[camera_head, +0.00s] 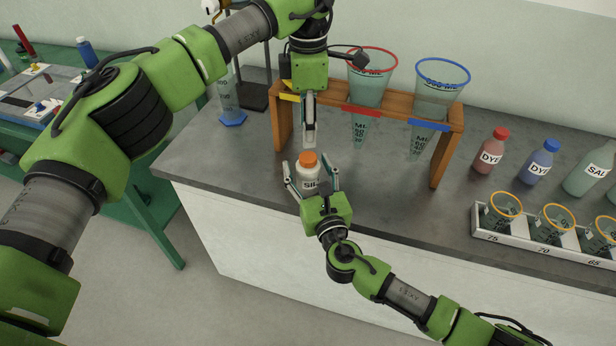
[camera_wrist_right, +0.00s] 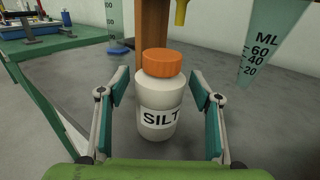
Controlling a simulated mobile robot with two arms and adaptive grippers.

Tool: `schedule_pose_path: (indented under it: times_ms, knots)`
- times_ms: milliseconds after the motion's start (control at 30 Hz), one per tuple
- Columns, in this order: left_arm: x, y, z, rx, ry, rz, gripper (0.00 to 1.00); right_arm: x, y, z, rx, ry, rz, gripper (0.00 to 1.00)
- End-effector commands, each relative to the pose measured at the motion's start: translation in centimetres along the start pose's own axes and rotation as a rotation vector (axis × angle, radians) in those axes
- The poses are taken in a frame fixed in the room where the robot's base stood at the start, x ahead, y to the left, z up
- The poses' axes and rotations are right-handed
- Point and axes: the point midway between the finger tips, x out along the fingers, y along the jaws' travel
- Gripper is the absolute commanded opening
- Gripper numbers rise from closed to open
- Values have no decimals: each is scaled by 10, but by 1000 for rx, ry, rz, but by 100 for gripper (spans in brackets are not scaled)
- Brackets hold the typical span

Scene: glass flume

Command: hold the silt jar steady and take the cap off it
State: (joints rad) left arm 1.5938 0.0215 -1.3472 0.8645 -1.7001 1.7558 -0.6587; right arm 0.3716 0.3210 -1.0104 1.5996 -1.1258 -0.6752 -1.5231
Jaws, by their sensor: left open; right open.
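The silt jar (camera_head: 308,184) is a white jar with an orange cap (camera_head: 309,159) and stands upright on the grey counter near its front edge. The right wrist view shows its SILT label (camera_wrist_right: 159,118) and the cap (camera_wrist_right: 162,62) seated on top. My right gripper (camera_head: 311,178) is open, with one finger on each side of the jar body and visible gaps in the wrist view. My left gripper (camera_head: 309,138) points down just above the cap and is open; its fingers overlap in the head view, so the gap between them is hidden.
A wooden rack (camera_head: 439,164) with Imhoff cones stands close behind the jar. A red-capped dye bottle (camera_head: 490,152), a blue-capped dye bottle (camera_head: 538,165) and a white tray of beakers (camera_head: 484,234) are to the right. A graduated cylinder (camera_head: 230,100) stands back left. Counter left of the jar is clear.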

Motion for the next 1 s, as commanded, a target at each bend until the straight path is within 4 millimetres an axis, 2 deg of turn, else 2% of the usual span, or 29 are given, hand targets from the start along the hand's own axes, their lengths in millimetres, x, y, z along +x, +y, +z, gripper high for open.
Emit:
schedule_pose_path:
  times_ms: [133,167,300,367,400,567,667,1000]
  knots:
    - [0,0,0,0,0,0,44,0,0,0,0,0,0,59]
    - [0,0,0,0,0,0,44,0,0,0,0,0,0,56]
    - [0,0,0,0,0,0,44,0,0,0,0,0,0,20]
    - [0,0,0,0,0,0,44,0,0,0,0,0,0,4]
    - [0,0,0,0,0,0,44,0,0,0,0,0,0,0]
    - [0,0,0,29,0,0,44,0,0,0,0,0,0,0]
    - [0,0,0,109,0,0,44,0,0,0,0,0,0,0]
    - [0,0,0,668,0,0,44,0,0,0,0,1,-1,0]
